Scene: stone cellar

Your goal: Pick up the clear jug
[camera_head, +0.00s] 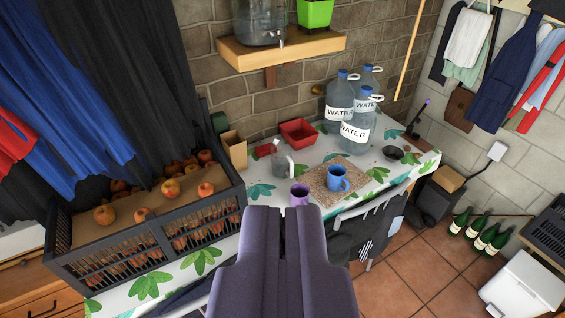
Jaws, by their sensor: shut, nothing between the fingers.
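A small clear jug (281,165) stands on the table with the leaf-print cloth (260,190), behind a purple mug (299,195). It looks greyish, and its handle points right. My gripper (282,212) is in the lower middle of the view, its two dark purple fingers together and empty. It is nearer the camera than the jug and apart from it. The gripper covers part of the table's front edge.
A blue mug (338,179) stands on a brown mat (320,188) right of the jug. A red box (298,132) and several water bottles (355,131) stand behind. A black crate of fruit (150,245) is at left. A wooden shelf (285,48) juts from the wall above.

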